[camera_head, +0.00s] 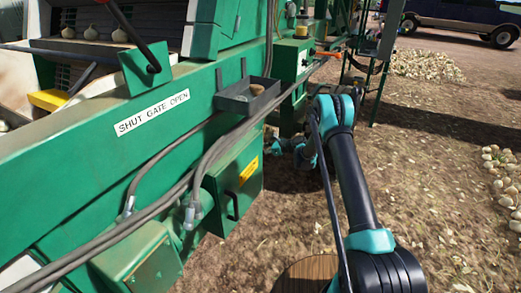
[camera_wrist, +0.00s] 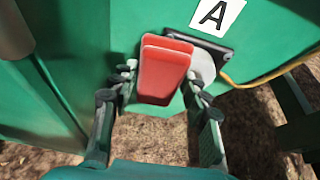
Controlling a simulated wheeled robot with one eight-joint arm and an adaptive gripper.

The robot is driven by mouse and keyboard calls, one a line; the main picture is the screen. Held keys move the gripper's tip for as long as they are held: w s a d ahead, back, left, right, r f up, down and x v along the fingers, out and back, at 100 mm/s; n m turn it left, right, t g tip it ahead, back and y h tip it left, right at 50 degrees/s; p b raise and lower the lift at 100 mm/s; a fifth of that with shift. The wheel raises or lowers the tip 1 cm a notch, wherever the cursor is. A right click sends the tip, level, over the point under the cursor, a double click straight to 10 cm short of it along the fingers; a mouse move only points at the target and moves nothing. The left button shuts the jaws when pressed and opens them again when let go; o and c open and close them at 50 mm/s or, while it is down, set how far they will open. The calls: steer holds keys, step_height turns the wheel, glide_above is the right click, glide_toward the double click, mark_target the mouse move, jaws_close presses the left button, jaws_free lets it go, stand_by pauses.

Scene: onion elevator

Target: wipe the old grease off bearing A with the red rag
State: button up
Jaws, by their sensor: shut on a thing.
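The red rag (camera_wrist: 163,72) is between the fingers of my gripper (camera_wrist: 160,95) in the wrist view, looking like a folded red block. My gripper is shut on it. A plate marked A (camera_wrist: 217,14) is on the green machine just above and to the right of the rag. Below the label a dark flange and a pale round part (camera_wrist: 204,68), which looks like bearing A, show partly behind the rag. I cannot tell whether the rag touches it, and its grease is not visible.
The green machine (camera_head: 90,160) fills the left, with a "SHUT GATE OPEN" label (camera_head: 152,112), a small grey tray (camera_head: 247,97) and hoses. A yellow cable (camera_wrist: 262,80) runs right from the bearing. Onion piles (camera_head: 425,65) lie on open dirt at right.

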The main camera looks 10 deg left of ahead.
steer(key=w+d, duration=0.2)
steer(key=w, duration=0.5)
steer(key=shift+w+d+r, duration=0.15)
steer(key=shift+w+d, duration=0.1)
steer(key=shift+d, duration=0.15)
stand_by(0.4)
steer(key=s+a, duration=0.3)
steer(key=s, duration=0.4)
steer(key=shift+s, duration=0.25)
stand_by(0.5)
steer(key=shift+d, duration=0.1)
steer(key=shift+s+d, duration=0.3)
steer(key=shift+d, duration=0.65)
steer(key=shift+s+d, duration=0.35)
steer(key=shift+d, duration=0.55)
steer(key=shift+s+d, duration=0.3)
steer(key=shift+d, duration=0.65)
steer(key=shift+d, duration=0.15)
